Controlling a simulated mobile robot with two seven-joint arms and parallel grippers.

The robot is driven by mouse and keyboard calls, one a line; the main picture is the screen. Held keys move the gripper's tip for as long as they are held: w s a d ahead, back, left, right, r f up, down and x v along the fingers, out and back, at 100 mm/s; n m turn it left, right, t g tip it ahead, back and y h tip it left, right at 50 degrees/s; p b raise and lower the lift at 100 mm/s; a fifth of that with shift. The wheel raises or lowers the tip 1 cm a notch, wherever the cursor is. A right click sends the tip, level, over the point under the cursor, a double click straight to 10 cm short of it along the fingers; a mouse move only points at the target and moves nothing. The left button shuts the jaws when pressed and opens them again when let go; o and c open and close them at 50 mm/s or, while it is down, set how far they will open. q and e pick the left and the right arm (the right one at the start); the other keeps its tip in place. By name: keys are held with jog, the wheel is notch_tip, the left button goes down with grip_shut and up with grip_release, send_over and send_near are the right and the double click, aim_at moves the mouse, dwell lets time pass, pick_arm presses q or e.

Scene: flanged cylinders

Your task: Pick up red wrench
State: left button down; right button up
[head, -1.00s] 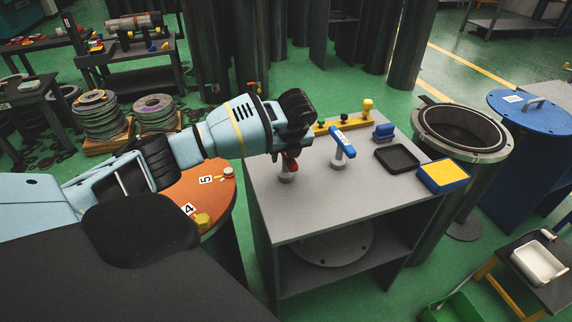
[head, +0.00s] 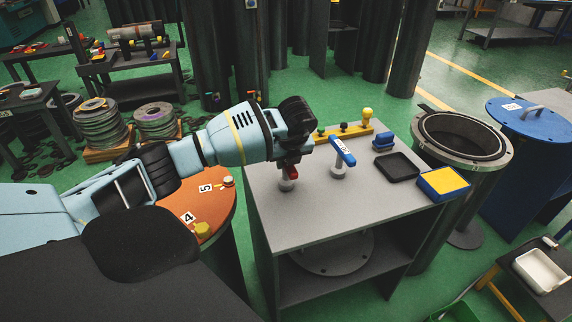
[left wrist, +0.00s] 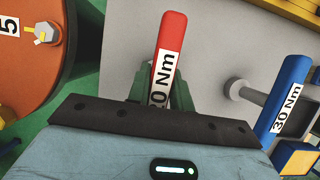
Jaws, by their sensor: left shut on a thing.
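The red wrench (left wrist: 169,45), with a "30 Nm"-style label partly hidden, is between the fingers of my left gripper (left wrist: 160,95) in the left wrist view. In the head view the red wrench (head: 290,172) shows just below my left gripper (head: 291,160), above a grey stand on the grey table (head: 300,215). My left gripper is shut on it. I cannot tell whether the wrench is clear of its stand. My right gripper is not in view.
A blue wrench (head: 343,152) rests on its own stand to the right. A black tray (head: 397,167), a blue-yellow box (head: 443,184) and a yellow rail (head: 345,132) are also on the table. An orange round table (head: 212,205) stands at left.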

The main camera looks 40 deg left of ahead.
pick_arm(q)
jog(key=shift+r, duration=0.5)
notch_tip(320, 180, up, 2)
jog(key=shift+r, duration=0.25)
jog(key=s+d+r, duration=0.1)
jog(key=s+d, duration=0.8)
jog(key=s, duration=0.4)
jog(key=shift+d, duration=0.2)
